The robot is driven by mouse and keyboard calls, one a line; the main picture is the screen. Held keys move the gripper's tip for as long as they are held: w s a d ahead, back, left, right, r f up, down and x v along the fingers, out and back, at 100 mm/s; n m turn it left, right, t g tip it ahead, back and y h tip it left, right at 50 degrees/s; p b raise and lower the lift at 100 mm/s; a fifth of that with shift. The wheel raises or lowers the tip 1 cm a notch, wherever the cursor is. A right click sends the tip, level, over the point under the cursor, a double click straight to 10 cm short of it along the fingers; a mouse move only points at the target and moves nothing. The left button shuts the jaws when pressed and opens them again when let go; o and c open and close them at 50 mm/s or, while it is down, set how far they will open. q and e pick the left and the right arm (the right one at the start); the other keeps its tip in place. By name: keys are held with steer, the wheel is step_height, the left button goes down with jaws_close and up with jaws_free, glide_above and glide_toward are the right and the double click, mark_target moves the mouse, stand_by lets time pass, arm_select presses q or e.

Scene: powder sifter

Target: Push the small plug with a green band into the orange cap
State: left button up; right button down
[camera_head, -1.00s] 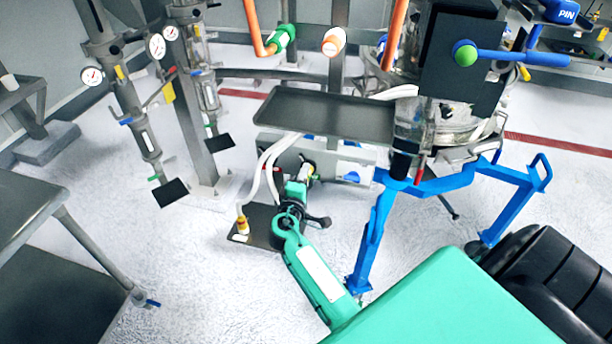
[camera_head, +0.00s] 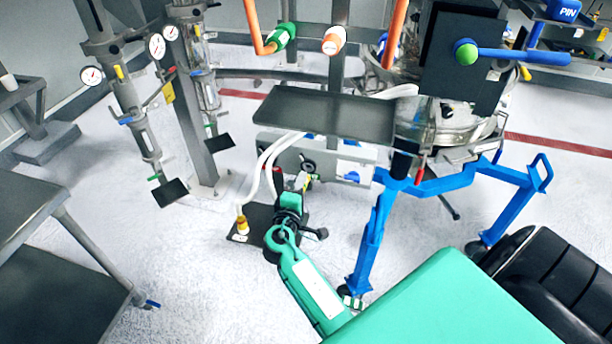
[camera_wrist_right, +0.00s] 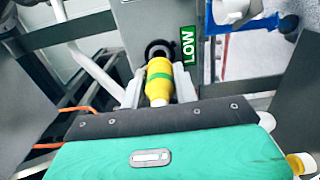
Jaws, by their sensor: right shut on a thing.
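My right gripper (camera_wrist_right: 158,88) is shut on a small yellow plug with a green band (camera_wrist_right: 159,84). The plug points away from me toward a dark round port (camera_wrist_right: 158,48) in a grey panel, beside a green LOW label (camera_wrist_right: 187,46). I cannot tell whether plug and port touch. In the head view my right gripper (camera_head: 304,185) is small, in front of the grey box with this port (camera_head: 307,167). An orange cap with a white rim (camera_head: 334,41) shows high at the back; I cannot tell if it is the task's cap. My left gripper is out of view.
A dark tray (camera_head: 330,114) sits above the grey box. White hoses (camera_head: 268,170) run down to a yellow fitting (camera_head: 243,226) on a dark floor plate. A blue stand (camera_head: 370,240) is at the right and a grey table (camera_head: 30,215) at the left.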

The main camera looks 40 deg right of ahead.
steer(key=shift+v, duration=1.2)
steer(key=shift+s, duration=0.1)
